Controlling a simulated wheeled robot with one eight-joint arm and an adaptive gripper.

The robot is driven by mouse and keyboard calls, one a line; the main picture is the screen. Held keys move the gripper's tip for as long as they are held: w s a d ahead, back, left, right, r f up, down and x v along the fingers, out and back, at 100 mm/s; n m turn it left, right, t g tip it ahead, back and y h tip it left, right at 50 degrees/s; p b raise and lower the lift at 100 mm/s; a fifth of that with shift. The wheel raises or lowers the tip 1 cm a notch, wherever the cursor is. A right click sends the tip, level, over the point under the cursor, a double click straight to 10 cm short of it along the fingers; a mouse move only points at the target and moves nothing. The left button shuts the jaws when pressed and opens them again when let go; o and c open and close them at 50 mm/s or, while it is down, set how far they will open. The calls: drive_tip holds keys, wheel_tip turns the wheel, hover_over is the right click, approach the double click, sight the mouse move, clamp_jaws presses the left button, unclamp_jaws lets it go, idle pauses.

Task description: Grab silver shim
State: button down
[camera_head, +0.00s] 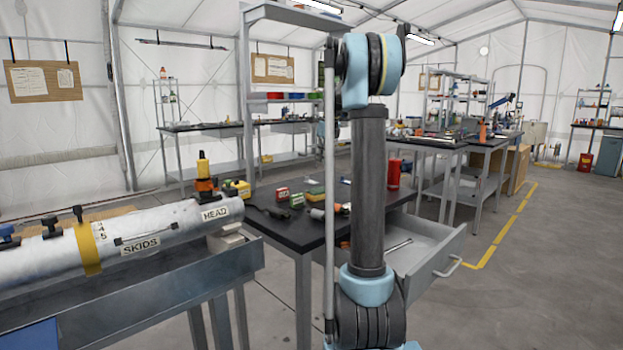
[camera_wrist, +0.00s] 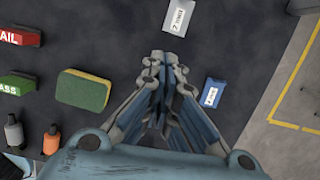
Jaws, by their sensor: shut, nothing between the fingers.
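A silver-grey flat piece with a white label (camera_wrist: 181,15), which looks like the silver shim, lies on the dark tabletop at the top of the wrist view. A blue piece with a similar white label (camera_wrist: 213,93) lies lower right of it. My gripper (camera_wrist: 165,62) points down over the table, its fingers shut and empty. In the picture its tips are just below the silver piece; their height above it I cannot tell. In the head view my arm blocks part of the tabletop, and I cannot make out the silver piece or my gripper there.
A green-and-yellow sponge (camera_wrist: 83,91), a red block (camera_wrist: 17,35) and a green block (camera_wrist: 17,83) lie left of my fingers. A red can (camera_head: 393,174) stands on the table (camera_head: 285,232). An open drawer (camera_head: 430,254) juts out below. The table edge is at right.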

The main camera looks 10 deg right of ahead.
sight(311, 182)
drive_tip(key=shift+m, duration=0.4)
drive_tip(key=x, duration=0.3)
drive_tip(key=w+x, duration=0.1)
drive_tip(key=x, duration=0.3)
drive_tip(key=w+x, duration=0.1)
drive_tip(key=x, duration=0.2)
drive_tip(key=shift+f, duration=0.15)
drive_tip(key=shift+w+a, duration=0.65)
drive_tip(key=shift+w, duration=0.35)
drive_tip(key=shift+w+a, duration=0.45)
drive_tip(key=shift+w, duration=0.1)
drive_tip(key=shift+w+d, duration=0.1)
